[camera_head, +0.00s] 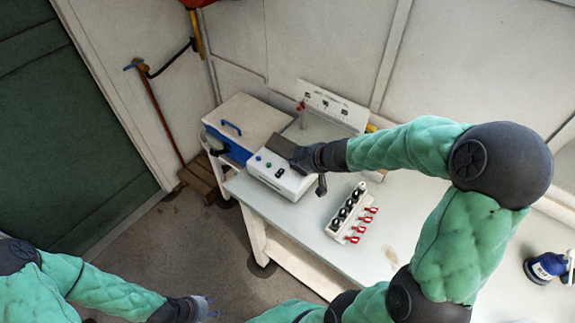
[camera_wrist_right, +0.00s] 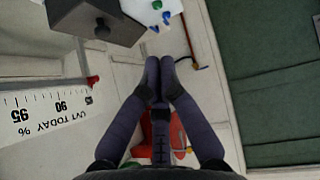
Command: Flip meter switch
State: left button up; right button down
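The white meter (camera_head: 280,175) sits on the table's left part, with green and blue buttons and a dark switch on its front face. A dark grey block (camera_head: 281,146) is on its top. In the right wrist view, the grey block (camera_wrist_right: 95,20) has a knob, and part of the white button panel (camera_wrist_right: 155,10) shows beside it. My right gripper (camera_head: 296,160) is at the block's right side in the head view. Its fingertips (camera_wrist_right: 160,65) are together with nothing between them. My left gripper (camera_head: 211,306) is low at the left, away from the table, its small fingertips apart and empty.
A white rack with black round parts and red handles (camera_head: 352,213) stands on the table (camera_head: 400,225). A blue and beige box (camera_head: 245,125) is behind the meter. A UVT scale (camera_wrist_right: 45,110) shows at the left of the wrist view.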

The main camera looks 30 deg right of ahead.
jog(key=b, duration=0.6)
send_over(279, 171)
jog(key=s, duration=0.2)
notch_tip(279, 171, down, 7)
jog(key=shift+a+f, duration=0.1)
jog(key=shift+w+f+b, duration=0.2)
jog(key=shift+f+b, duration=0.4)
jog(key=shift+f, duration=0.3)
jog(key=shift+d+f+b, duration=0.25)
jog(key=shift+f+b, duration=0.45)
jog(key=shift+f, duration=0.2)
jog(key=y+p, duration=0.1)
jog(key=p, duration=0.4)
jog(key=m+g+p, duration=0.1)
jog(key=p, duration=0.3)
jog(key=shift+w+d+f+y+p, duration=0.1)
jog(key=shift+d+f+y+p, duration=0.2)
jog(key=shift+y+p, duration=0.1)
jog(key=shift+d+f+p, duration=0.1)
jog(key=shift+f+p, duration=0.05)
jog(key=shift+p, duration=0.55)
jog(key=shift+f, duration=0.1)
jog(key=shift+f, duration=0.1)
